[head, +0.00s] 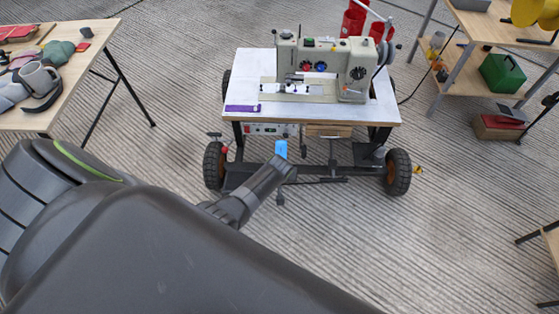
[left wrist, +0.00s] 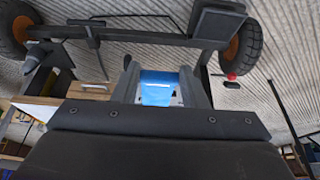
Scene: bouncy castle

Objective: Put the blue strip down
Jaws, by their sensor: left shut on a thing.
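The blue strip (head: 281,149) shows in the head view just beyond my left gripper (head: 282,168), in front of the sewing table's front edge. My left gripper is shut on it. In the left wrist view the blue strip (left wrist: 157,88) sits between the two fingers of the gripper (left wrist: 158,80). The fingers cover its sides. My right gripper is in neither view.
A wheeled table (head: 350,112) carries a sewing machine (head: 322,68) and a purple item (head: 243,108) at its left front. Its top's front left is mostly bare. A table with shoe parts (head: 75,90) stands left. Shelves with a green box (head: 502,73) stand right. Open floor lies between.

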